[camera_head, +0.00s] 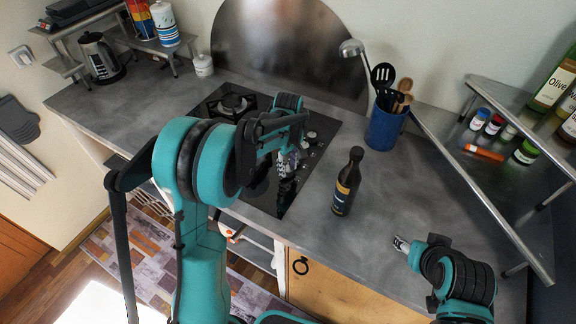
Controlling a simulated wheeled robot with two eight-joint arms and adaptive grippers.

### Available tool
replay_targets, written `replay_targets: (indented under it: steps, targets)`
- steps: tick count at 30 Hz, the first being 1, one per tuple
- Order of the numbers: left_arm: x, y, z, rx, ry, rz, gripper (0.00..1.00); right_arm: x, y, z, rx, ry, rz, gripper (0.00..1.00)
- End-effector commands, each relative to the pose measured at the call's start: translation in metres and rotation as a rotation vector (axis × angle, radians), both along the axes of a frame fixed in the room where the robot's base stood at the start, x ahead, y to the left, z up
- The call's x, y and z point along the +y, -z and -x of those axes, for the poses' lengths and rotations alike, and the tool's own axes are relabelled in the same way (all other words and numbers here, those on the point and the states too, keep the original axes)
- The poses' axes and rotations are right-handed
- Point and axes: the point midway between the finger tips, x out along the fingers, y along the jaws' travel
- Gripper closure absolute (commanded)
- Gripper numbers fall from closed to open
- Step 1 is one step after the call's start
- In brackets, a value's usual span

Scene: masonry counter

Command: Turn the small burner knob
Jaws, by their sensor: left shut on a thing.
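The black stovetop (262,196) is set into the grey counter, with a burner (232,104) at its far left. Small knobs (312,135) run along its right side. My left gripper (288,170) is over this knob strip, pointing down and shut on a knob there. The held knob is mostly hidden by the gripper and forearm, so its turn angle does not show. My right gripper (401,244) is low over the counter at the right, away from the stovetop; its finger opening is too small to judge.
A dark bottle (346,184) stands right of the stovetop, between my two grippers. A blue utensil holder (386,127) stands behind it. A metal shelf (480,150) with jars and bottles is at the right. A kettle (101,58) is at the far left.

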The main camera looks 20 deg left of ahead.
Motion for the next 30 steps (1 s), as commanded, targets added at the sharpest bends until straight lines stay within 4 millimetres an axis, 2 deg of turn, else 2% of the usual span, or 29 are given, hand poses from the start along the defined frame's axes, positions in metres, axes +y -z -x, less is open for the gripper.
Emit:
replay_targets:
  steps: [18,30]
  targets:
    - [-0.0001,0.0001,0.0,0.0,-0.543,0.0,1.0,0.0,-0.0003,0.0,0.0,0.0,0.0,0.49]
    - [-0.0001,0.0001,0.0,0.0,-0.719,0.0,1.0,0.0,-0.0004,0.0,0.0,0.0,0.0,0.49]
